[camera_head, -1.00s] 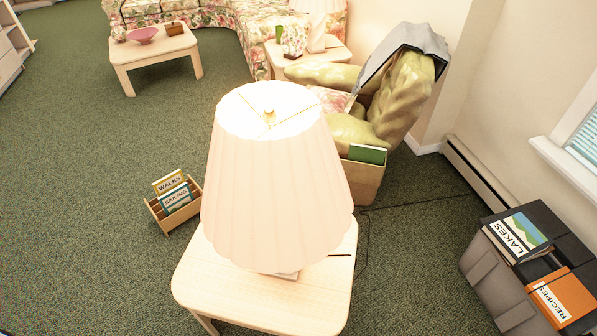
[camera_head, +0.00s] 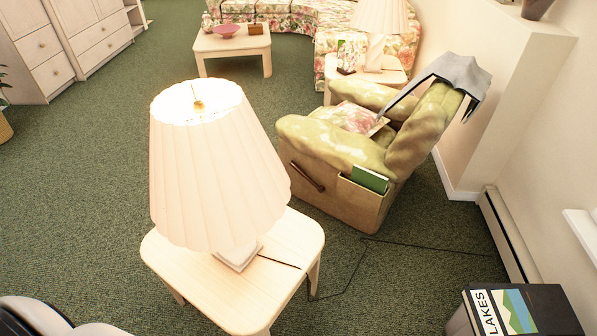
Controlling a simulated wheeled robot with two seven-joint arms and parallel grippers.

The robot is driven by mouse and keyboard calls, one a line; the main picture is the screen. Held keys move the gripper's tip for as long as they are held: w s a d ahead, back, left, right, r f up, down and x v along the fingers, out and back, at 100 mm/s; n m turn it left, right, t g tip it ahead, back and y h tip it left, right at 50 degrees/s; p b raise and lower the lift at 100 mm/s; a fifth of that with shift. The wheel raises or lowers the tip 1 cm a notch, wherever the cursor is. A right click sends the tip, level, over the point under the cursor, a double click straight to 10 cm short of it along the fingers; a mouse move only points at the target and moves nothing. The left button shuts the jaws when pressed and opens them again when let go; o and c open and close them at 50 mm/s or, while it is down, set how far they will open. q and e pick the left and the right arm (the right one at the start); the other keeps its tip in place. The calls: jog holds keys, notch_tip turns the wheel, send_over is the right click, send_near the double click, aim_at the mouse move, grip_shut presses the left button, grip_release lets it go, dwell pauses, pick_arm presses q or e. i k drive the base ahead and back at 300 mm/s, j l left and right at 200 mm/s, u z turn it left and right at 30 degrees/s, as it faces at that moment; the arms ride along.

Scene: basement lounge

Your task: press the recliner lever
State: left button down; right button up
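The recliner (camera_head: 335,143) is green and stands beyond the lamp table, its near side facing me. A dark brown lever (camera_head: 308,177) slants along that side, left of the side pocket (camera_head: 360,200). The lever shows whole, and nothing touches it. Neither of my grippers is in view. A white and black part of my own body shows at the bottom left corner.
A lit, pleated lamp (camera_head: 215,175) stands on a pale side table (camera_head: 293,236) between me and the recliner. A cord runs over the carpet to the right. Carpet on the left is clear.

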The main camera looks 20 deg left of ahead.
aim_at(305, 175)
jog(key=i+l+u, duration=0.2)
jog(key=i+l, duration=0.35)
jog(key=i, duration=0.2)
jog(key=i+l+u, duration=0.2)
jog(key=i+l, duration=0.4)
jog(key=i, duration=0.15)
